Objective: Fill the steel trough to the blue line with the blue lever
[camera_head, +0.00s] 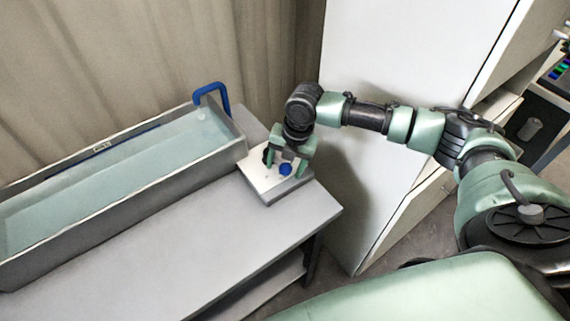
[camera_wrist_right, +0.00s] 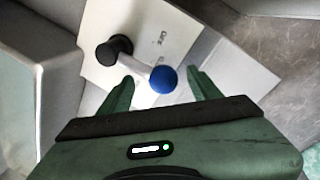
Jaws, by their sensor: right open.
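The steel trough (camera_head: 205,168) stands on the table at the left and holds pale water (camera_head: 110,175). The blue line (camera_head: 125,139) runs along its far inner wall and shows just above the water. The blue spout (camera_head: 212,88) hooks over the right end; a small pale spot lies on the water below it, and I cannot tell if water flows. The blue lever's ball knob (camera_wrist_right: 163,79) sits on a light arm from a black pivot (camera_wrist_right: 118,46). My right gripper (camera_head: 285,172) is open, its fingers (camera_wrist_right: 160,77) either side of the knob. My left gripper is out of view.
The lever is mounted on a white box (camera_head: 268,187) at the table's (camera_head: 235,235) right end. A white cabinet (camera_head: 400,50) stands close behind my right arm. A curtain (camera_head: 130,50) hangs behind the trough. The table front is clear.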

